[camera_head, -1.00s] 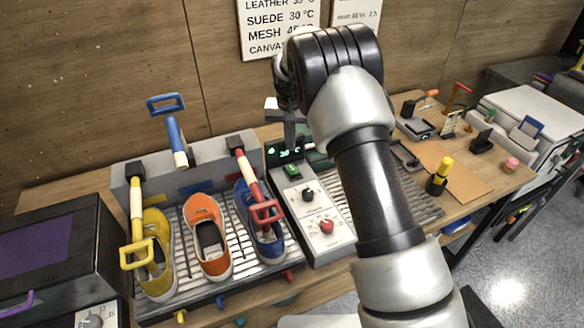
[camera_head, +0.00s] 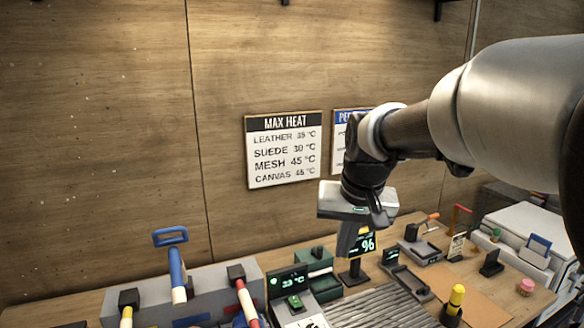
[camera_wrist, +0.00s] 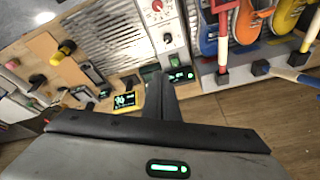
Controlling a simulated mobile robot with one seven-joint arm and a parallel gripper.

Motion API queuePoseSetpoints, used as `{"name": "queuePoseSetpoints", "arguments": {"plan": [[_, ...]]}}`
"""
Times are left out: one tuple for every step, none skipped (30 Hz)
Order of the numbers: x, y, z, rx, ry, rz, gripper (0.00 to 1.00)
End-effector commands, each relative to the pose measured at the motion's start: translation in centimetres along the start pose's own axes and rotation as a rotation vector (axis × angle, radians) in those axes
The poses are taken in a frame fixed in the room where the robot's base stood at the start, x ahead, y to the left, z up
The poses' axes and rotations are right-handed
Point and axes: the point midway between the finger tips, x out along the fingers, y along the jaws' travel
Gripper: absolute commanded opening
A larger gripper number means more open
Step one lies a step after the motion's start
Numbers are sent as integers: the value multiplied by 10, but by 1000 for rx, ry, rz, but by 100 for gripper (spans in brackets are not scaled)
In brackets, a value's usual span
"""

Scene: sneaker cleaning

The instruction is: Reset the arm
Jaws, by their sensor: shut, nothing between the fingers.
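My gripper (camera_head: 380,222) is raised over the back of the workbench, in front of the wall and below the signs in the head view. In the wrist view, its dark fingers (camera_wrist: 158,88) are together with nothing between them. My arm reaches in from the right side of the head view.
A max heat sign (camera_head: 284,150) hangs on the wooden wall. A 33 °C display (camera_head: 288,282) and a percent display (camera_head: 364,243) stand below. A blue-handled tool (camera_head: 174,262) stands upright at left.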

Motion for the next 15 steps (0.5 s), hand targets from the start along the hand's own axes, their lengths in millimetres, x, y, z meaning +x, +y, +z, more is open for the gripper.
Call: {"name": "queuePoseSetpoints", "arguments": {"plan": [[-20,8,21,-7,26,-2,0],[-28,12,33,-13,37,-1,0],[-38,17,50,-21,51,0,0],[-45,21,63,-28,63,1,0],[-50,25,75,-35,74,3,0],[-56,29,92,-44,88,7,0],[-59,32,104,-49,98,10,0],[-62,36,116,-56,108,14,0],[-64,39,130,-63,119,19,0],[-65,41,140,-68,127,23,0],[-66,44,149,-73,135,27,0],[-66,46,159,-80,142,33,0],[-66,48,165,-84,148,36,0],[-65,49,171,-87,152,39,0],[-65,50,177,-90,156,42,0]]}}
